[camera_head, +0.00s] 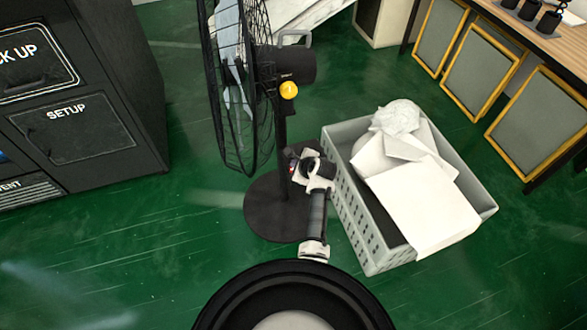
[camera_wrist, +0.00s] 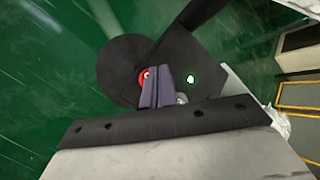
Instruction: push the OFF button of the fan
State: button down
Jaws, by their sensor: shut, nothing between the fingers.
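The black fan (camera_head: 283,125) stands on a round base in the head view, with its cage to the left and a control box on its pole. In the wrist view the control box (camera_wrist: 185,62) shows a red button (camera_wrist: 143,77), a whitish-green button (camera_wrist: 190,79) and a partly hidden grey round part (camera_wrist: 181,99). No OFF label is readable. My gripper (camera_wrist: 158,70) is shut and empty, its fingertips just right of the red button and overlapping its edge. I cannot tell whether they touch it. In the head view my gripper (camera_head: 294,160) is at the control box.
A grey crate (camera_head: 362,247) with white papers stands close to the right of my arm. A yellow knob (camera_head: 288,91) is on the fan above my gripper. A black machine (camera_head: 85,100) stands at left. Green floor is clear at front left.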

jog(key=shift+f, duration=0.1)
dwell(0.3)
jog(key=shift+f, duration=0.35)
jog(key=shift+f, duration=0.45)
dwell(0.6)
jog(key=shift+r, duration=0.15)
jog(key=shift+r+p, duration=0.75)
notch_tip(320, 180, up, 5)
jog(key=p, duration=0.5)
dwell(0.9)
